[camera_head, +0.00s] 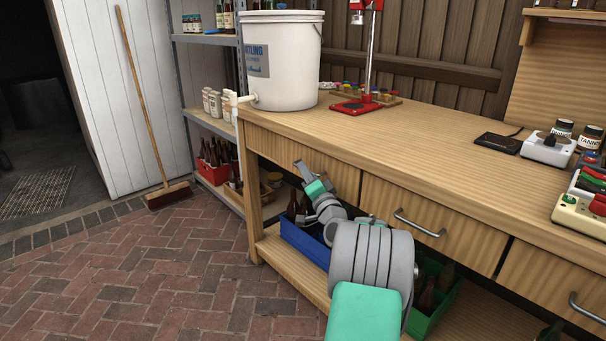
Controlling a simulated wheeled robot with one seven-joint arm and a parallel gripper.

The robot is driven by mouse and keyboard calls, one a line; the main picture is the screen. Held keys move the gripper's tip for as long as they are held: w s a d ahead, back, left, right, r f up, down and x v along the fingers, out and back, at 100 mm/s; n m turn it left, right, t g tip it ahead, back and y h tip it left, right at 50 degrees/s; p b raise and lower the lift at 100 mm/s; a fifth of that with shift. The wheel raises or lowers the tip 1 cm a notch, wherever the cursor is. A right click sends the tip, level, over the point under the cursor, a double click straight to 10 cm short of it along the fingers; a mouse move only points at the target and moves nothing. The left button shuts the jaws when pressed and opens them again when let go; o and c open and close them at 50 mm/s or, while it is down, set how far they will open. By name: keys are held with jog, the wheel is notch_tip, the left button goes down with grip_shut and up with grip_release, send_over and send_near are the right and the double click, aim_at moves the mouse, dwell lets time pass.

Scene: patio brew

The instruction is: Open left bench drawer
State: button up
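The wooden workbench has a row of drawers under its top. The left bench drawer (268,143) is at the left end, and its front looks flush with the bench. My gripper (304,169) is at the middle of that drawer front, where a grey bar-like shape shows. My gripper and wrist cover most of the handle area. I cannot tell finger from handle there, nor whether the fingers are open or shut. The middle drawer (455,232) is shut and has a curved metal handle (419,224).
A blue crate (303,243) and a green crate (436,318) of bottles stand on the lower shelf behind my arm. A white bucket (283,85) and a red capper (357,106) stand on top. A broom (147,105) leans at left. The brick floor left of the bench is clear.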

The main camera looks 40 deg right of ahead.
jog(key=shift+x, duration=0.9)
jog(key=shift+c, duration=0.2)
grip_shut()
dwell(0.5)
